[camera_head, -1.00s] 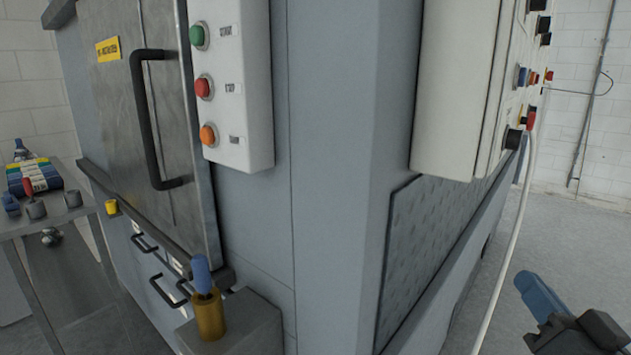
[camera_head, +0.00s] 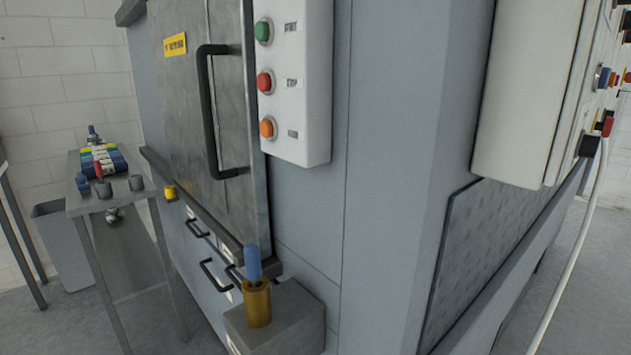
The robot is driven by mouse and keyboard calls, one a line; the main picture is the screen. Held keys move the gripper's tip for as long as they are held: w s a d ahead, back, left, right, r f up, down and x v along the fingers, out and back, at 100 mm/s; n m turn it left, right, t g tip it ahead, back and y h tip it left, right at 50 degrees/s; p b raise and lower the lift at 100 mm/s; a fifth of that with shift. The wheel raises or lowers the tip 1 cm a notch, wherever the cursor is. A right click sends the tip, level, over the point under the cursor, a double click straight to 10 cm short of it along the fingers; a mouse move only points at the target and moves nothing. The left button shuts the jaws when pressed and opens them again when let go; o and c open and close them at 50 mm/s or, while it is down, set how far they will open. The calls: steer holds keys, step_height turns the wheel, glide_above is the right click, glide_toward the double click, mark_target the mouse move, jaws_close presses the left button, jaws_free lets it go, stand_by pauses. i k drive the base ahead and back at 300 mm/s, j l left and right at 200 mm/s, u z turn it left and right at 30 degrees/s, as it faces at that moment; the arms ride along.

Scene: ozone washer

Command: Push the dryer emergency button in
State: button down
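A white control panel (camera_head: 310,100) on the grey machine carries a green button (camera_head: 263,32), a red button (camera_head: 266,82) and an orange button (camera_head: 268,127) in a column. The red one's label appears to read STOP. A larger pale control box (camera_head: 535,90) at the right has several small coloured knobs on its side face, including a red one (camera_head: 607,126). That face is seen edge-on and cut by the frame. I cannot tell which is the dryer emergency button, or whether any is pushed in. My gripper is not in view.
A metal door with a black handle (camera_head: 212,110) is left of the panel. A brass cylinder with a blue top (camera_head: 257,300) stands on a low grey block (camera_head: 300,325). A side table (camera_head: 92,203) holds small items. A white cable hangs at the right.

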mark_target(606, 128)
steer(key=z, duration=0.7)
